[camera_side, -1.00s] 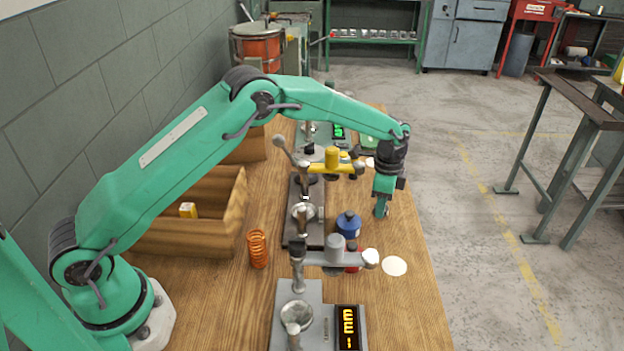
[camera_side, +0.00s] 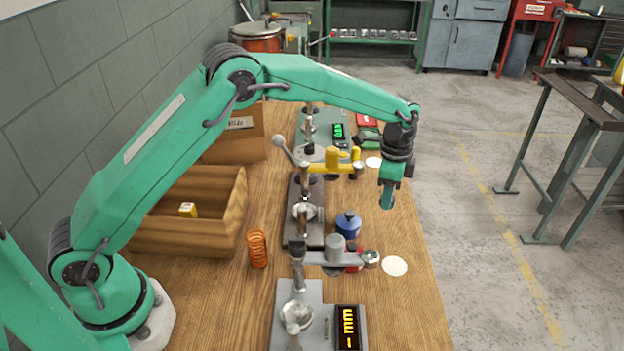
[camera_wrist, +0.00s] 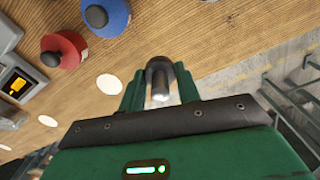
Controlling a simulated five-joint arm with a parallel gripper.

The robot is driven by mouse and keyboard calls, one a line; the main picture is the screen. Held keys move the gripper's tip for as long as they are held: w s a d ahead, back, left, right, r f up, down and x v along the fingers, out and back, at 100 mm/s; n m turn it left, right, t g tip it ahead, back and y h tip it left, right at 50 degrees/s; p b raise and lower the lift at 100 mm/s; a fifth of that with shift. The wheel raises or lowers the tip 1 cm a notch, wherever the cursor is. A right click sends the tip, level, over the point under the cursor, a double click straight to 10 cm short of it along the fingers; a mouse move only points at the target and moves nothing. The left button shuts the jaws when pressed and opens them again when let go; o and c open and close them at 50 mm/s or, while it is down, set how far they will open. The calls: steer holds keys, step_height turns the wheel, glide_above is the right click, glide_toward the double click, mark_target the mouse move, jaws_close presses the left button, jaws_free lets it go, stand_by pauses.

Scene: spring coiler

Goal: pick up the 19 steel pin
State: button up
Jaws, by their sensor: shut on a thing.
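My gripper (camera_side: 387,203) hangs over the right side of the wooden bench in the side view. In the wrist view my gripper (camera_wrist: 160,90) has its two green fingers closed around a short grey steel pin (camera_wrist: 160,85) with a bright end. The pin sits between the fingers, apart from the bench below. In the side view the pin is too small to make out behind the fingers. Any number on it cannot be read.
A blue round container (camera_side: 348,225) and a red one (camera_side: 353,259) stand left of my gripper. A white disc (camera_side: 394,266) lies nearer the camera. Coiler fixtures with a yellow arm (camera_side: 332,160) line the bench's middle. An orange spring (camera_side: 257,249) and wooden bin (camera_side: 190,240) are left.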

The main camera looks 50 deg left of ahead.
steer(key=s+d+r, duration=0.5)
steer(key=d, duration=0.1)
steer(key=shift+s, duration=0.25)
steer(key=shift+f, duration=0.1)
stand_by(0.5)
